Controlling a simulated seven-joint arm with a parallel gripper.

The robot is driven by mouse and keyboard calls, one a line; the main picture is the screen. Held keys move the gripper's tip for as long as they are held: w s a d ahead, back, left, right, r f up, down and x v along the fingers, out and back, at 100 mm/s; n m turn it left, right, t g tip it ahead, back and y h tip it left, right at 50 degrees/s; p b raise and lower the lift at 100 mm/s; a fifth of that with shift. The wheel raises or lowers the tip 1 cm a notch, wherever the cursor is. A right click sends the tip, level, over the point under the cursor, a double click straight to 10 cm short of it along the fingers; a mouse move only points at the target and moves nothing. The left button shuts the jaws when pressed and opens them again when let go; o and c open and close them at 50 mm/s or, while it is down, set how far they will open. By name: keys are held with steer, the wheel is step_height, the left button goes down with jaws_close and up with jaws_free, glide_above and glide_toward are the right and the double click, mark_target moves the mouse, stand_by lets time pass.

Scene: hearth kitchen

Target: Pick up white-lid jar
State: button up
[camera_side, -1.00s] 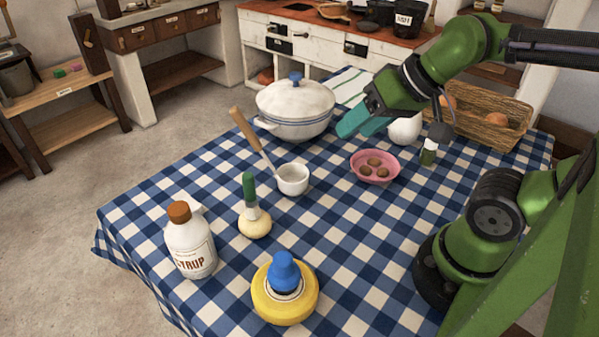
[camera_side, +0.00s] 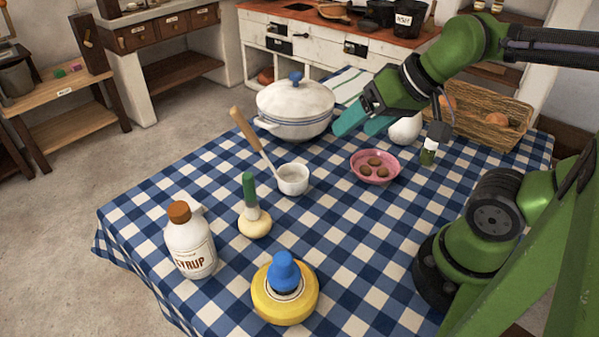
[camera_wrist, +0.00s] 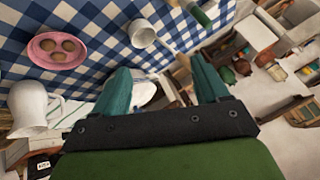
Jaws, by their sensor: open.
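The small jar (camera_side: 428,156) with a white lid and dark green sides stands upright on the checked tablecloth, right of the pink bowl. The lid is partly hidden behind my wrist hardware in the side view. I do not see the jar in the wrist view. My gripper (camera_side: 356,125) is open and empty, held above the table by the white pot, left of the jar and well apart from it. Its teal fingers also show spread in the wrist view (camera_wrist: 163,80), with nothing between them.
A pink bowl (camera_side: 368,178) with several brown round items and a white pitcher (camera_side: 407,130) stand close to the jar. A wicker basket (camera_side: 478,130) is behind it. The lidded pot (camera_side: 293,108), white cup (camera_side: 293,180) and syrup bottle (camera_side: 190,245) stand further left.

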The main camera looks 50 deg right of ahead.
steer(key=w+d+f+m+g+h, duration=0.1)
steer(key=w+d+f+m, duration=0.1)
steer(key=d, duration=0.4)
steer(key=n+g+h, duration=0.1)
steer(key=n+g, duration=0.2)
steer(key=g, duration=0.3)
glide_above(430, 150)
steer(key=d, duration=0.1)
step_height(430, 150, down, 5)
steer(key=n, duration=0.3)
steer(key=f, duration=1.6)
steer(key=shift+w+d+f, duration=0.1)
steer(key=shift+w+d, duration=0.05)
steer(key=shift+d, duration=0.05)
steer(key=shift+c, duration=0.2)
steer(key=c, duration=1.1)
